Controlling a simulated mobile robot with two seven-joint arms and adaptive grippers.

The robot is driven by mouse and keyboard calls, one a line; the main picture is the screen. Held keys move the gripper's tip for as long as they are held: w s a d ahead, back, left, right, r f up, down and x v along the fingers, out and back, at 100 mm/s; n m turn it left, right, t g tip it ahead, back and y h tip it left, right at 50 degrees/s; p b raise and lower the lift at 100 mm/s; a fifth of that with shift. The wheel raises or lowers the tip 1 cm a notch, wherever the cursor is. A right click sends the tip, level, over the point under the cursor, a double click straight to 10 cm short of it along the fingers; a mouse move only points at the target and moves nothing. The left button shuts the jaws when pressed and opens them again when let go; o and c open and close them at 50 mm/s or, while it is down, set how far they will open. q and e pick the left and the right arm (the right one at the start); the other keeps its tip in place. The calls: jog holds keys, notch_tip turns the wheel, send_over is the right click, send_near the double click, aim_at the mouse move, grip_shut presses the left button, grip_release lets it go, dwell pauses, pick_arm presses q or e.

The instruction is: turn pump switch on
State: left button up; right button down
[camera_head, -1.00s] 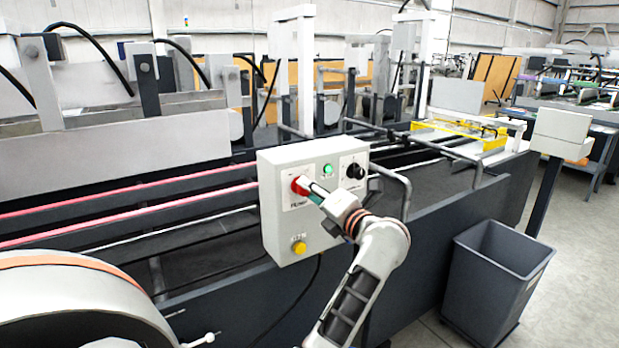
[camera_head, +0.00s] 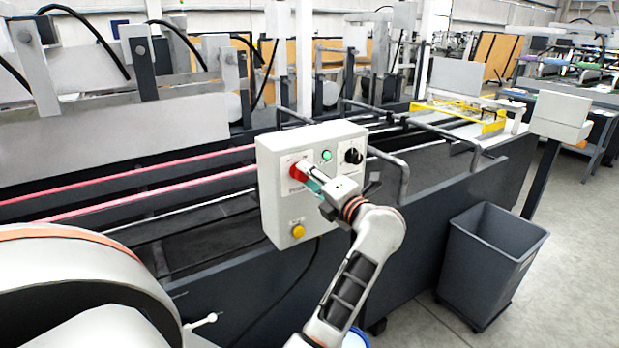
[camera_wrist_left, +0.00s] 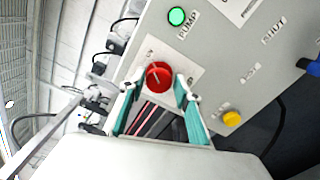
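A light grey control box (camera_head: 275,205) stands at the machine's near side. A red rotary knob (camera_head: 297,169) is at its upper left, with a green button (camera_head: 326,155) and a black knob (camera_head: 353,156) to the right. In the left wrist view, the red knob (camera_wrist_left: 159,76) shows a pale line on its face, and a PUMP label (camera_wrist_left: 188,25) is beside the green button. My left gripper (camera_head: 309,173) is at the red knob. Its teal fingers (camera_wrist_left: 158,90) are apart, one on each side of the knob; contact is unclear. My right gripper is out of view.
A yellow button (camera_head: 298,231) is low on the box. A bent grey rail (camera_head: 402,170) stands close to the box's right. A grey bin (camera_head: 488,265) is on the floor at right. Clear floor (camera_head: 570,250) lies beyond it.

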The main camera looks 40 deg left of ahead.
pick_arm(q)
jog(key=shift+o, duration=0.4)
jog(key=v, duration=0.7)
jog(key=shift+d, duration=0.25)
jog(key=shift+s, duration=0.15)
